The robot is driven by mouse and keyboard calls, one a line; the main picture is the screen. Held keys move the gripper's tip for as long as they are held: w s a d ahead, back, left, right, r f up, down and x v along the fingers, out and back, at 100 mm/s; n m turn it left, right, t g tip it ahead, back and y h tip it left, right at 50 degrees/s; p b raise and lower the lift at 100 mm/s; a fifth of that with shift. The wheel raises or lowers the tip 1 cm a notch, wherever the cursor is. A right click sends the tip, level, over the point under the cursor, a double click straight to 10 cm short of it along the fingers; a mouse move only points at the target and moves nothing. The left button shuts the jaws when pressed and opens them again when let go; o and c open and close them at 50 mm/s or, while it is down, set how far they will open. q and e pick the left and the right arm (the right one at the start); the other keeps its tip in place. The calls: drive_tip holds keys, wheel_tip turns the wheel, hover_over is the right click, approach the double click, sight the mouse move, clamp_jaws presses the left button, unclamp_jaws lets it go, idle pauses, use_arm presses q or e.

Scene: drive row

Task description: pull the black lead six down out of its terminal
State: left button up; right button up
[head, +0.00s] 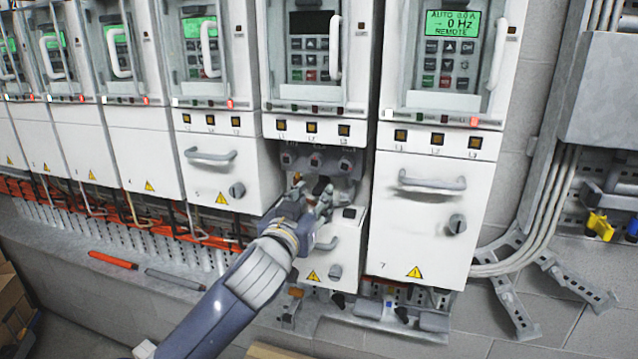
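The drive with the dark display (312,22) has its lower cover (345,262) sitting lower than its neighbours' covers. This exposes a terminal row (316,160) under the L1, L2 and L3 marks. My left gripper (324,194) is just below these terminals, in front of the opening. Its fingers are small and dark against the grey recess, and I cannot tell whether they are open or shut. I cannot make out a black lead; the gripper and wrist cover part of the opening. My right gripper is not in view.
The drive marked 7 (425,215) stands close on the right, its cover handle (432,182) sticking out. Another closed cover (221,180) is on the left. An orange tool (113,260) and a grey one (175,279) lie on the ledge. Yellow and blue parts hang far right.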

sight(316, 191)
use_arm(q)
drive_tip(key=p+x, duration=0.1)
drive_tip(key=x, duration=0.3)
drive_tip(key=shift+a+r, duration=0.1)
drive_tip(key=shift+w, duration=0.4)
